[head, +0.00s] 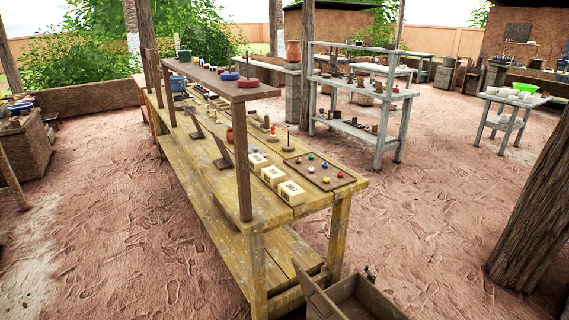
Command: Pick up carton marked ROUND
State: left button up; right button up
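Three small cream cartons stand in a slanting row on the yellow wooden workbench (222,178): a far carton (258,161), a middle carton (273,175) and a near carton (291,193). Each has dark marking on its top, too small to read, so I cannot tell which one says ROUND. The near carton is close to the bench's near end. Neither of my grippers shows in the head view.
A raised brown shelf (222,78) on posts runs along the bench's left side. A dark board (320,171) with coloured balls lies right of the cartons. An open wooden box (362,300) is on the ground below. Bare earth lies left and right; a trunk (535,215) stands right.

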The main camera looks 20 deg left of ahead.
aim_at(257, 162)
jog(key=i+j+z, duration=0.25)
jog(key=j+z, duration=0.2)
jog(key=i+j+z, duration=0.1)
jog(key=j+z, duration=0.15)
jog(key=j, duration=0.2)
jog(key=i+j+z, duration=0.2)
jog(key=k+j, duration=0.1)
